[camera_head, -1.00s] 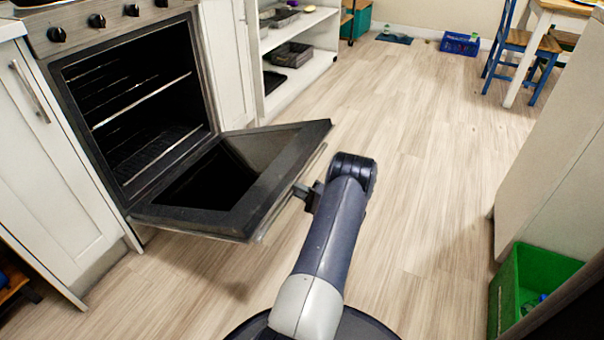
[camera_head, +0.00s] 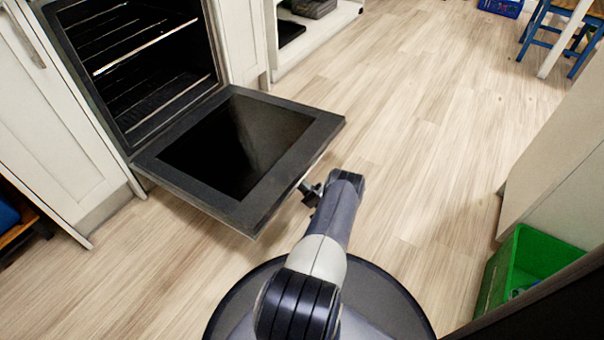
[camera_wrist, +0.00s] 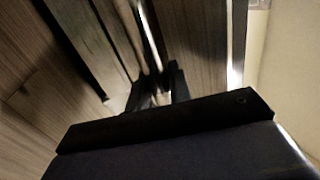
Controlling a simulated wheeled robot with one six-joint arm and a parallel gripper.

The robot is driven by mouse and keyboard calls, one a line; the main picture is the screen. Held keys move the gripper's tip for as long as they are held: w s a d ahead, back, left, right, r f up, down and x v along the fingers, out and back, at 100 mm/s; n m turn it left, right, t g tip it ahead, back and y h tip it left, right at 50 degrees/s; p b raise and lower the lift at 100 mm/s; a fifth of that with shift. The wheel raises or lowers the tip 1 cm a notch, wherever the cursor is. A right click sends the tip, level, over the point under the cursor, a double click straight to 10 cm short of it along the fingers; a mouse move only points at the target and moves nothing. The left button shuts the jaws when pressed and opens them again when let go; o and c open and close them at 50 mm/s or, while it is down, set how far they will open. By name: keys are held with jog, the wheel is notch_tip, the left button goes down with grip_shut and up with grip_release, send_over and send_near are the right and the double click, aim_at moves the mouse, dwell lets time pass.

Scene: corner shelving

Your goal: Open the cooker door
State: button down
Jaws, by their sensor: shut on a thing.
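The cooker door (camera_head: 177,191) is folded down, nearly level, with its dark glass facing up, in the head view. The oven cavity (camera_head: 140,62) with its wire racks stands open behind it. My gripper (camera_head: 308,190) is at the door's outer front edge. In the wrist view my gripper (camera_wrist: 158,88) is shut on the door handle (camera_wrist: 133,35), a pale bar running between the fingers. In the head view the handle is mostly hidden under the door edge.
White cabinets (camera_head: 62,135) flank the cooker. A green crate (camera_head: 535,262) stands at the lower right beside a pale cabinet side (camera_head: 560,150). A blue chair (camera_head: 560,35) is at the top right. The wooden floor between is clear.

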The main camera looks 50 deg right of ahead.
jog(key=shift+f, duration=0.35)
jog(key=shift+d, duration=0.1)
jog(key=c, duration=1.3)
grip_release()
